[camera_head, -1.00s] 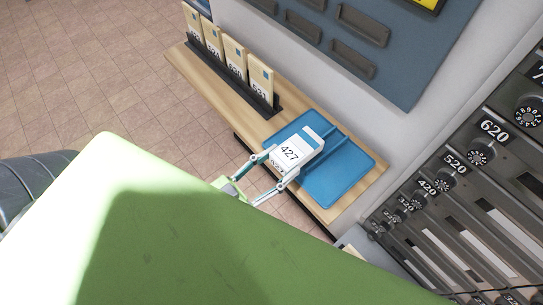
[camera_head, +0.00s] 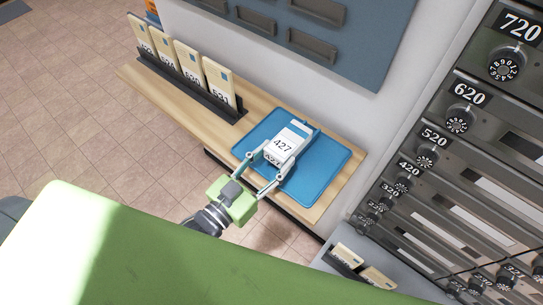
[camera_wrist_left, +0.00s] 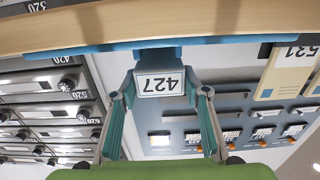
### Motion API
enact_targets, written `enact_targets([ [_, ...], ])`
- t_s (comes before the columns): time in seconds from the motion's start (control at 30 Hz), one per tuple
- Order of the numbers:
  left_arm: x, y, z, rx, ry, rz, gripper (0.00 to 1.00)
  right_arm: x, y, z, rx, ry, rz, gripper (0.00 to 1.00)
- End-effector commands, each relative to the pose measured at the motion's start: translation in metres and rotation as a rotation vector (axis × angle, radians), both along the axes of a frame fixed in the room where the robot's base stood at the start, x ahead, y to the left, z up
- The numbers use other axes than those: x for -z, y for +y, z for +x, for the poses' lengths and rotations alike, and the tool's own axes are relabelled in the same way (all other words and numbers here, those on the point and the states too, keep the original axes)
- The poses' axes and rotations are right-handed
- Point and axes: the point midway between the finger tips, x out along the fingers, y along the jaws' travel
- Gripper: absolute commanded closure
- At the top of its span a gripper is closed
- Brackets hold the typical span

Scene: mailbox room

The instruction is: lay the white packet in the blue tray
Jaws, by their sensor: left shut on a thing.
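The white packet (camera_head: 288,138), labelled 427, is held over the blue tray (camera_head: 322,172) on a wooden shelf. My left gripper (camera_head: 277,161) is shut on it, one finger on each side. In the left wrist view, which is upside down, the label side of the packet (camera_wrist_left: 160,84) shows between the two fingers (camera_wrist_left: 162,100). The tray's edge (camera_wrist_left: 230,40) runs right along the packet there. I cannot tell whether the packet touches the tray. My right gripper is not in view.
A dark rack (camera_head: 190,88) with several cream packets stands on the shelf (camera_head: 262,104) left of the tray. A grey-blue wall panel (camera_head: 355,50) is behind. Numbered dial mailboxes (camera_head: 440,150) stand at the right. More packets (camera_head: 360,268) stand in a low holder in front.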

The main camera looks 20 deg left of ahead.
Motion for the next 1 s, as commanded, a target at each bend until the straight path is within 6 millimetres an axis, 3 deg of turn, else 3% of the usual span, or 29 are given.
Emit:
enact_targets([
  [0.43,0.0048,-0.0001,0.0002,0.000,-0.004,-0.002,0.78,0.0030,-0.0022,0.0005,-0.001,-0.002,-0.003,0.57],
  [0.47,0.0049,-0.0001,0.0002,0.000,-0.004,-0.002,0.50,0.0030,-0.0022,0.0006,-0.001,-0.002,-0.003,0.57],
  [0.5,0.0049,0.0000,0.0002,0.000,-0.004,-0.002,0.39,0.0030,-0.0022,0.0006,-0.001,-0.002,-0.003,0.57],
  [0.53,0.0049,-0.0001,0.0002,0.000,-0.004,-0.002,0.38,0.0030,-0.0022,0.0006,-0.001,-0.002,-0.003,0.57],
  [1.0,0.0058,0.0001,-0.0001,0.000,-0.001,0.000,0.38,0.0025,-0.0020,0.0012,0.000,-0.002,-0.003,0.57],
])
